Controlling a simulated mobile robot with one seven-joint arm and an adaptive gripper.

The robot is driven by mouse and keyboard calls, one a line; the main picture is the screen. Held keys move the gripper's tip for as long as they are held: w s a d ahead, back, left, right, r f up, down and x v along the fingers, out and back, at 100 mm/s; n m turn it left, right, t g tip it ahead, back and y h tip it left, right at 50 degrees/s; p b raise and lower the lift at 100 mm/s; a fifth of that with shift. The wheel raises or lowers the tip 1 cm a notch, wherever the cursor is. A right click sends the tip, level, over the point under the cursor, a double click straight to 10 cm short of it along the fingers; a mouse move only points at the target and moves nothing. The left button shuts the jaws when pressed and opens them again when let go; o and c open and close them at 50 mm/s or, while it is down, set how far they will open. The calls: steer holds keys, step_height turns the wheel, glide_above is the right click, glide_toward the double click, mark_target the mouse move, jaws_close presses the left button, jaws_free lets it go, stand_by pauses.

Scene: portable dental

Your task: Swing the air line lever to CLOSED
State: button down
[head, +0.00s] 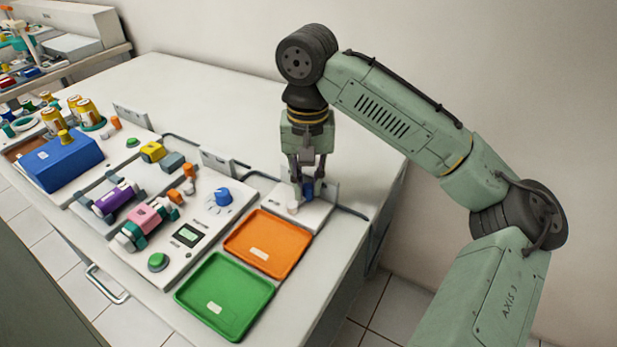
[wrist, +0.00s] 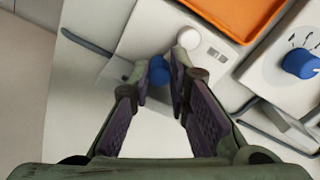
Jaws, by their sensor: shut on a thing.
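The air line lever looks to be the blue piece (head: 308,188) on a small white panel (head: 312,214) at the right end of the counter. In the wrist view the blue piece (wrist: 158,70) shows at my fingertips, partly hidden by a finger. My gripper (head: 306,178) points down over the panel and is shut on the blue piece. A white round knob (head: 293,208) stands beside it; it also shows in the wrist view (wrist: 189,38). Panel marks (wrist: 214,52) are too small to read, so I cannot tell the lever's setting.
An orange tray (head: 267,244) and a green tray (head: 225,296) lie left of the panel. A control panel with a blue dial (head: 222,196) and a green button (head: 158,262) stands further left. The counter behind is clear.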

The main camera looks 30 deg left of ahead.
steer(key=c, duration=1.8)
jaws_free()
steer(key=shift+f+b, duration=0.1)
steer(key=shift+b, duration=0.2)
